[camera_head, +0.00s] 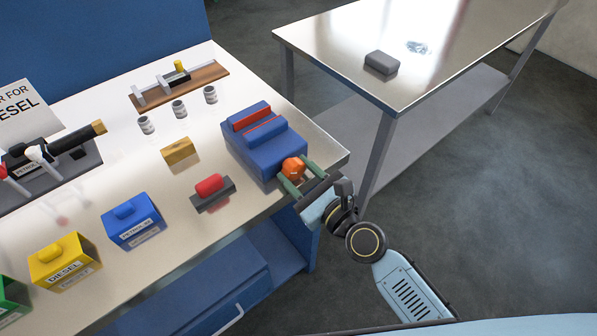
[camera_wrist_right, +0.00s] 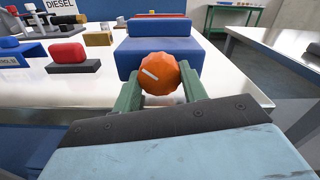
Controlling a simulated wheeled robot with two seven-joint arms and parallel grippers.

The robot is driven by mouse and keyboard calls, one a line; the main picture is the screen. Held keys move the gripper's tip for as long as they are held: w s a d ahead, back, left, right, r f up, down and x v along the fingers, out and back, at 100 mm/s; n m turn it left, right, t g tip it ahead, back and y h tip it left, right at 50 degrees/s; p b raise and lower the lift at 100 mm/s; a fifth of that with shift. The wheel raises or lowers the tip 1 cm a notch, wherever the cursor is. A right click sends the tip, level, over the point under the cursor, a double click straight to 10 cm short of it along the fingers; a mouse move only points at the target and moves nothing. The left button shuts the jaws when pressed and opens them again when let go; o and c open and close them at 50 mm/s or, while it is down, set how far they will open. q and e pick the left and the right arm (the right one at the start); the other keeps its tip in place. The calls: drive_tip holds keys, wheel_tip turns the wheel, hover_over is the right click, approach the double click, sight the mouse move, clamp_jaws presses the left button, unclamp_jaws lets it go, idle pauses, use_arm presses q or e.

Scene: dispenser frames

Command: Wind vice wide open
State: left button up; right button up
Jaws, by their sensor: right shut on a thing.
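The blue vice (camera_head: 262,150) sits near the right front corner of the bench, with red jaw faces (camera_head: 250,115). Its two jaws stand close together with a narrow gap. An orange knob (camera_head: 294,168) with a white mark is on the vice's front end. My right gripper (camera_head: 291,174) is shut on the knob, one green finger on each side. The right wrist view shows the knob (camera_wrist_right: 158,77) between the fingers, its white mark tilted, and the blue vice (camera_wrist_right: 158,52) behind it. My left gripper is not in view.
On the bench (camera_head: 205,145) near the vice are a red-handled block (camera_head: 212,190), a brass block (camera_head: 180,151) and several small silver cylinders. Blue and yellow labelled boxes stand at the left. A metal table (camera_head: 440,50) with a grey block (camera_head: 381,62) stands behind.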

drive_tip(key=o, duration=0.7)
drive_tip(key=shift+s+d, duration=0.1)
drive_tip(key=shift+s, duration=0.1)
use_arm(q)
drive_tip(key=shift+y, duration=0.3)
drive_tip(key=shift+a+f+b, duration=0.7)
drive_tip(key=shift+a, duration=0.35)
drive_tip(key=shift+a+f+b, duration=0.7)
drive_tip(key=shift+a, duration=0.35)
use_arm(e)
drive_tip(key=v, duration=1.3)
